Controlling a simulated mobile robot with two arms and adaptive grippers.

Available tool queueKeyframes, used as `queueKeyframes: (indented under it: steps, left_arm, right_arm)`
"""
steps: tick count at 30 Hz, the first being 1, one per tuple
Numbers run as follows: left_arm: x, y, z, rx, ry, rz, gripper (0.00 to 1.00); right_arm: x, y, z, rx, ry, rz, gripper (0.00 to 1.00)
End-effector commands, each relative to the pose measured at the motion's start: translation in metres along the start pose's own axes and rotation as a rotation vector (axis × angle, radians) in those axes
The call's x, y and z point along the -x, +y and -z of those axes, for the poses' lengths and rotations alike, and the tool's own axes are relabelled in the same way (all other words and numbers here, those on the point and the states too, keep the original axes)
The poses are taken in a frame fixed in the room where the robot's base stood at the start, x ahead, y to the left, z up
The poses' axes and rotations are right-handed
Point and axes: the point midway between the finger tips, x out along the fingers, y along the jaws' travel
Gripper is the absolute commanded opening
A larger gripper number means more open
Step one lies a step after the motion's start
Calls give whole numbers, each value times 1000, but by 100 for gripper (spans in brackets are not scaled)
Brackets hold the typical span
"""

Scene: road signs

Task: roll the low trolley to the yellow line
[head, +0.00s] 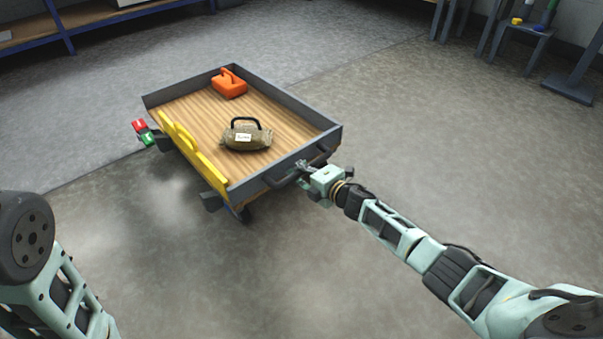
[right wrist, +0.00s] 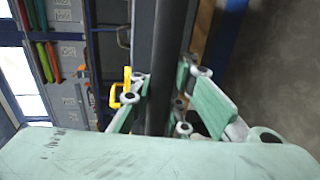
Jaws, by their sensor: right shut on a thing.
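The low trolley (head: 192,118) has a wooden deck, grey raised edges and a yellow barrier-like piece (head: 190,152) along its near left side. An orange can (head: 229,84) and a brown bag (head: 245,137) with a black handle stand on the deck. My right gripper (head: 305,171) is shut on the dark trolley handle (head: 283,182) at the near right edge. In the right wrist view a dark bar (right wrist: 158,60) runs between the fingers of the right gripper (right wrist: 160,100). My left arm shows at lower left, but its gripper is out of view. No yellow floor line shows.
Red and green blocks (head: 146,133) show beside the trolley's left edge. A blue-framed shelf (head: 60,30) stands at the back left. Grey stands (head: 520,40) with small coloured items are at the back right. The grey concrete floor around the trolley is mostly clear.

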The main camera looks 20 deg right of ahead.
Motion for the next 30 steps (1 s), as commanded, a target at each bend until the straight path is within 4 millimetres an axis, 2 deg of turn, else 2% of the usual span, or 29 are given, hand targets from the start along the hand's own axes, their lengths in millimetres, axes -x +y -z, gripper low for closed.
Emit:
queueKeyframes:
  steps: [1,14,15,24,30]
  left_arm:
    - [-1,0,1,0,4,0,0]
    - [-4,0,6,0,19,-1,0]
    - [-4,0,5,0,18,-1,0]
    - [-2,0,4,1,11,2,0]
    - [0,0,1,2,4,3,0]
  right_arm:
    - [-2,8,-1,-3,0,-12,0]
    - [-4,9,-2,-3,0,-13,0]
    - [-4,9,-2,-3,0,-13,9]
    - [-3,5,-1,-1,-1,-7,35]
    - [-2,3,-1,-1,0,-4,36]
